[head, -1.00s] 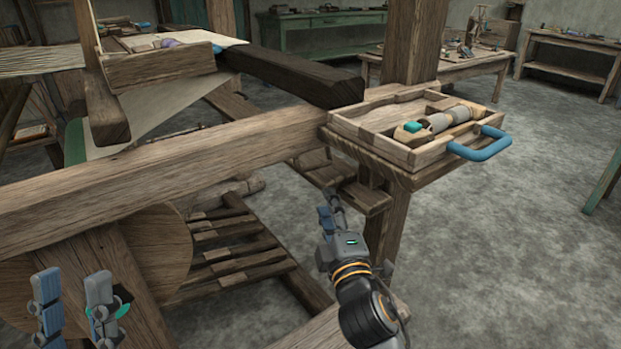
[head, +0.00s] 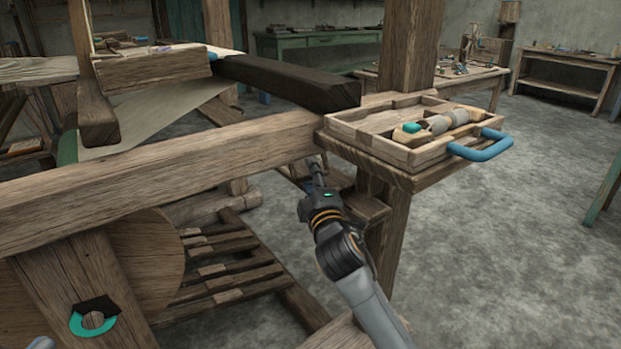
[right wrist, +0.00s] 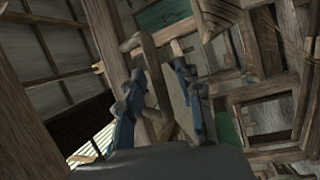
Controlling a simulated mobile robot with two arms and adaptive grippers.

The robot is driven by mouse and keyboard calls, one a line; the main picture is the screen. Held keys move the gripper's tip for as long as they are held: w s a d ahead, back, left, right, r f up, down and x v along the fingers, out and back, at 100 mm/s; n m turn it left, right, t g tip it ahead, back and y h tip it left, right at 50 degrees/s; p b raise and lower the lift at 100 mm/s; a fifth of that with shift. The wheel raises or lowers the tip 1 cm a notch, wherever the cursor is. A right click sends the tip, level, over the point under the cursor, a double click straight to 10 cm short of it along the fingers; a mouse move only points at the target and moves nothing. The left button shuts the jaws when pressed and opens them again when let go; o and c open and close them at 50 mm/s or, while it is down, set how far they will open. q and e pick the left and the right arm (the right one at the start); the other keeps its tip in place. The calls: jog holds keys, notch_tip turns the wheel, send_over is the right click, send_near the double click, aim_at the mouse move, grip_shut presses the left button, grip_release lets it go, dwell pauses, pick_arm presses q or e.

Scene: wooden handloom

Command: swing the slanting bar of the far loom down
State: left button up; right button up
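A dark slanting wooden bar (head: 290,83) runs behind the front beam, down to the right, its end near the tray. I cannot tell whether it is the far loom's bar named in the task. My right gripper (head: 316,172) reaches under the front beam, left of the tray; its tips are partly lost against the wood. In the right wrist view my right gripper (right wrist: 160,98) has its blue fingers apart, with a wooden post or slat (right wrist: 176,95) showing between or beyond them; contact cannot be told. Only a grey tip of my left gripper (head: 42,343) shows at the lower left.
A thick front beam (head: 150,165) crosses my path. A wooden tray (head: 370,140) with a blue handle (head: 482,147) holds tools at its right end. A teal ring (head: 77,325) marks a lower post. Slatted treadles (head: 225,270) lie below.

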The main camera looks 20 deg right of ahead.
grip_shut()
jog(key=shift+f, duration=0.1)
jog(key=shift+w+d+f+n+t+y+b, duration=0.1)
jog(key=shift+d+f+n+t+y+b, duration=0.1)
jog(key=shift+f+n, duration=0.45)
jog(key=shift+w+d+f+n+t+y+b, duration=0.1)
jog(key=shift+d+f+n+b, duration=0.2)
jog(key=shift+f, duration=0.55)
jog(key=shift+a, duration=0.1)
grip_release()
jog(key=s+f, duration=0.2)
jog(key=s, duration=1)
jog(key=shift+a+f, duration=0.2)
jog(key=shift+a, duration=0.05)
